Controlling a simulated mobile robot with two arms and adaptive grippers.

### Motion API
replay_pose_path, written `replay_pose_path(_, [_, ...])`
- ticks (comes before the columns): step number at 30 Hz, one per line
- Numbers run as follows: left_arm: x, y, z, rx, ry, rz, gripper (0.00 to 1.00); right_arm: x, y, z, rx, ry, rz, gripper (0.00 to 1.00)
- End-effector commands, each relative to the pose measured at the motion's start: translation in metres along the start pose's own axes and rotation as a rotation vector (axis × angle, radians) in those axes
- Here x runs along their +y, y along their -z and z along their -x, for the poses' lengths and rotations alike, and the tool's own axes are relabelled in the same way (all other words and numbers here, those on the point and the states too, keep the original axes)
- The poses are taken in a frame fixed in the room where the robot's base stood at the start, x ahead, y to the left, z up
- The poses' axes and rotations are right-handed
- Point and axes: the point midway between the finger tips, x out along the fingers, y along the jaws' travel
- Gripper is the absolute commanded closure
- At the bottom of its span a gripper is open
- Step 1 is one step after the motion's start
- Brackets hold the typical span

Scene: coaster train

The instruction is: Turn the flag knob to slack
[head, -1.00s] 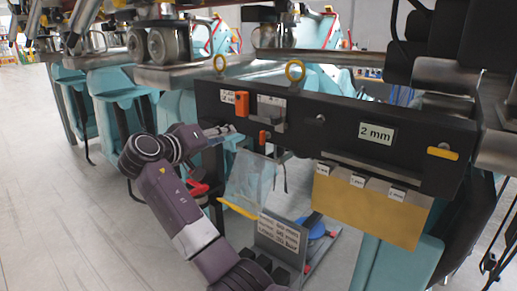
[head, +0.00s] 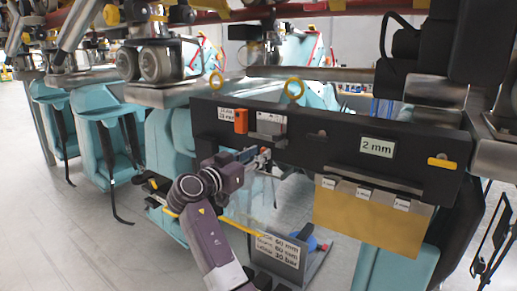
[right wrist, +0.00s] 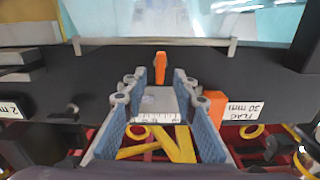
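A black panel (head: 330,145) hangs under the train frame. In the head view my right gripper (head: 262,158) is at the panel's lower left edge and hides the knob's area. My left gripper is not in view.
A grey metal plate with a scale (head: 271,124) is beside the orange block. A tan sheet (head: 370,222) hangs at the right with small tags. A grey sign stand (head: 280,250) is below. Floor at left is clear.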

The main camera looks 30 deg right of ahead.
Motion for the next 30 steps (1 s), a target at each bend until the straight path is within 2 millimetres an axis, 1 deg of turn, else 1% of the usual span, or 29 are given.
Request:
replay_pose_path(1, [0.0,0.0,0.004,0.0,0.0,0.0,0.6,0.0,0.002,-0.004,0.0,0.0,0.001,0.74])
replay_pose_path(3, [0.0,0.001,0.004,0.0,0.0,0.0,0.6,0.0,0.001,-0.007,0.0,0.0,0.001,0.74])
replay_pose_path(11, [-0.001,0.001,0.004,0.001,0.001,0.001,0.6,0.0,-0.001,-0.009,0.0,0.0,0.0,0.74])
replay_pose_path(18, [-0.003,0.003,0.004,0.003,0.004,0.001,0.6,0.0,-0.001,-0.009,0.0,0.0,0.0,0.99])
replay_pose_path(25, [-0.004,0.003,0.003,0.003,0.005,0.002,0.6,0.0,-0.001,-0.008,0.0,0.0,0.002,1.0])
replay_pose_path(30, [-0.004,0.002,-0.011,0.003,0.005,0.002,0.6,0.0,-0.004,-0.008,0.001,0.001,0.028,1.0])
